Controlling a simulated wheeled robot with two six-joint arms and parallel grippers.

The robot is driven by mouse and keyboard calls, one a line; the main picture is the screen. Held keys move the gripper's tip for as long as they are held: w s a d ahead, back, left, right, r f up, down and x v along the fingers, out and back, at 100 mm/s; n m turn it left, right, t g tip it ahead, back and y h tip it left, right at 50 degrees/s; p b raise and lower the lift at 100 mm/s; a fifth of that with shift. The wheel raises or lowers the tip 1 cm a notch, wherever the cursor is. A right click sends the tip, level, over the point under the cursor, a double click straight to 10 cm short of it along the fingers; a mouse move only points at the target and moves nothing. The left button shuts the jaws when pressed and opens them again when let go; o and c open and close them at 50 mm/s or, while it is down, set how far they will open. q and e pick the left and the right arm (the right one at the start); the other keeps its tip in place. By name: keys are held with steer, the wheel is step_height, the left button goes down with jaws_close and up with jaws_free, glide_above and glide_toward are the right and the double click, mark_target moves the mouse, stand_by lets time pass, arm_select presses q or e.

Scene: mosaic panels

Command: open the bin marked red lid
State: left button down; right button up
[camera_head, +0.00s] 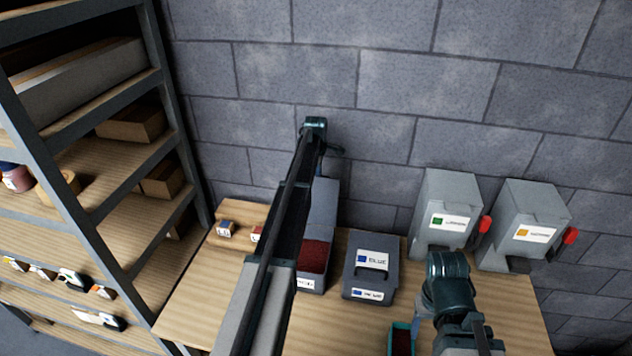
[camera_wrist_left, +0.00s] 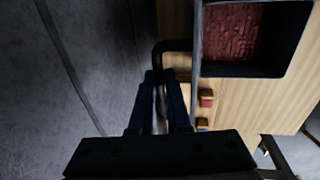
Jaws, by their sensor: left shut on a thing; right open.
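The bin with dark red contents (camera_head: 314,257) stands on the bench, partly hidden behind my left arm; its front label is only partly visible. Its grey lid (camera_head: 323,205) stands raised at the back, so the bin is open. The red contents also show in the left wrist view (camera_wrist_left: 231,32). My left gripper (camera_head: 327,148) is above the raised lid, by the wall. In the left wrist view, my left gripper (camera_wrist_left: 165,78) is shut on the black lid handle (camera_wrist_left: 170,45). My right gripper (camera_head: 455,305) is low at the right, open, its fingertips not clearly visible.
A closed bin marked blue (camera_head: 371,267) stands right of the open bin. A small teal tray (camera_head: 391,342) is near my right arm. Small blocks (camera_head: 226,228) lie left; shelving (camera_head: 100,210) fills the left side.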

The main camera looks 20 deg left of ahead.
arm_select(q)
steer(key=shift+w+a+f, duration=0.15)
steer(key=shift+w+f, duration=0.05)
steer(key=shift+w, duration=0.3)
steer(key=shift+w+a+f, duration=0.1)
steer(key=shift+w+f, duration=0.05)
steer(key=shift+w, duration=0.35)
steer(key=c, duration=0.9)
jaws_free()
steer(key=shift+s, duration=0.1)
